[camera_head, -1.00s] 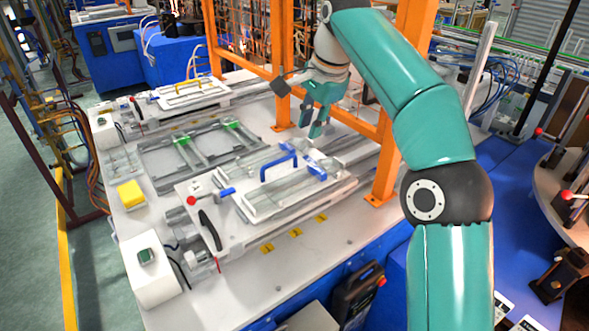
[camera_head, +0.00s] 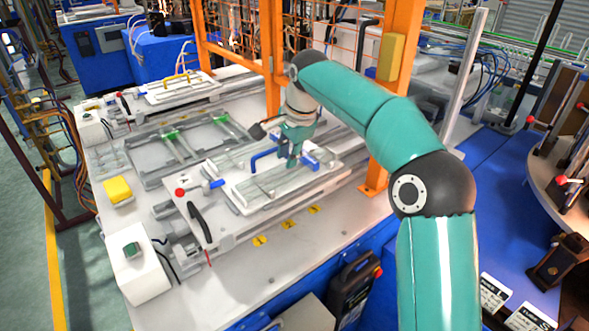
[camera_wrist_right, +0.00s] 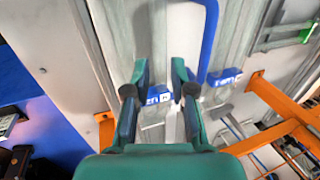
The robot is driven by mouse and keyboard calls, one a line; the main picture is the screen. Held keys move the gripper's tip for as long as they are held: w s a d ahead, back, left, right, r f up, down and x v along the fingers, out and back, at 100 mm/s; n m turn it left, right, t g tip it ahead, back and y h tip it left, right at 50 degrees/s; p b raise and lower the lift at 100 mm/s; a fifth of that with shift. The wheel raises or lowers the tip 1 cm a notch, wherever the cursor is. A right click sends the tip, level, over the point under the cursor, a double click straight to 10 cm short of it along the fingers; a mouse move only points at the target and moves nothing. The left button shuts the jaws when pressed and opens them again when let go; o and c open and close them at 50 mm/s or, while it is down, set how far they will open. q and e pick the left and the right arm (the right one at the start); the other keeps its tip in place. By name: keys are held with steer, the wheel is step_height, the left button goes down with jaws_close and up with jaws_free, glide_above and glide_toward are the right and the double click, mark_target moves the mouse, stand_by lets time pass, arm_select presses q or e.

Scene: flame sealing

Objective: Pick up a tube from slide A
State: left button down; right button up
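My right gripper (camera_head: 292,152) is low over the near slide (camera_head: 262,204), a pale plate with a blue handle (camera_head: 262,156), on the right of the handle. In the right wrist view its two fingers (camera_wrist_right: 160,72) are apart and point down at the slide. Blue blocks (camera_wrist_right: 219,78) with white lettering lie beside and beyond the fingers. The blue handle (camera_wrist_right: 210,35) is just to their right. My left gripper is not in view.
A second slide with a yellow handle (camera_head: 176,78) is farther back. A frame with green clips (camera_head: 169,135) lies between them. An orange post (camera_head: 374,165) stands close to my right arm. A yellow box (camera_head: 117,190) sits at the left edge.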

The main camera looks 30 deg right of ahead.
steer(key=shift+x, duration=1.4)
jaws_close()
steer(key=shift+r, duration=0.2)
